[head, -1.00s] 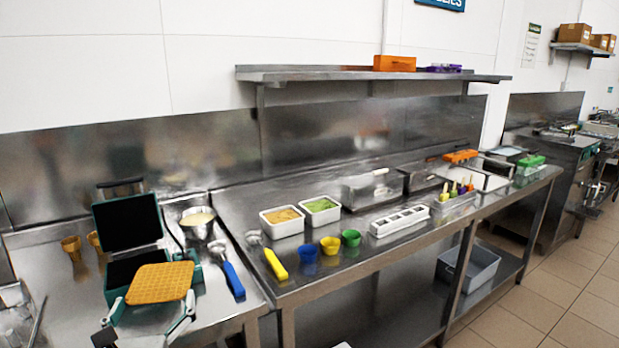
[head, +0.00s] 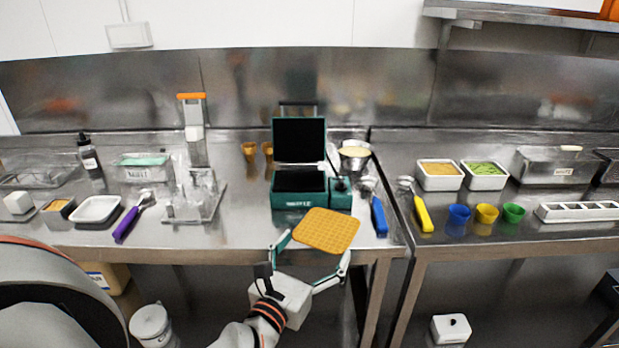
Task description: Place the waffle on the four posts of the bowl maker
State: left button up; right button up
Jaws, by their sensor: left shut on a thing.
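My left gripper (head: 311,254) is shut on the flat orange-brown waffle (head: 327,229), a square slab with a grid pattern. The fingers are at its near left and right edges. The waffle is held level or nearly so, in front of the open teal waffle iron (head: 298,198), over the counter's front edge. What I take for the bowl maker (head: 192,215) stands to the left on the counter, with a tall column, an orange top and several clear upright posts on a grey base. Nothing lies on its posts. My right gripper is not in view.
A purple-handled scoop (head: 133,215) and a white tray (head: 96,210) lie left of the bowl maker. A blue-handled scoop (head: 378,210) lies right of the iron. Brown cones (head: 250,151) stand behind. The counter between bowl maker and iron is mostly clear.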

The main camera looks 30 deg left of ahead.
pick_arm(q)
jog(key=w+a+r+n+g+y, duration=0.1)
jog(key=w+a+r+n+y, duration=0.1)
jog(key=w+a+r+y, duration=0.2)
jog(key=w+a+r+n+g+y, duration=0.1)
jog(key=w+a+r+n+y, duration=0.2)
jog(key=w+a+r, duration=0.7)
notch_tip(320, 180, up, 6)
jog(key=shift+w+a+f+n+g+y, duration=0.35)
jog(key=shift+w+y, duration=0.35)
jog(key=shift+w, duration=0.5)
jog(key=shift+d, duration=0.1)
jog(key=shift+f+b, duration=0.55)
jog(key=shift+f, duration=9.2)
jog(key=shift+f, duration=0.25)
jog(key=o, duration=0.8)
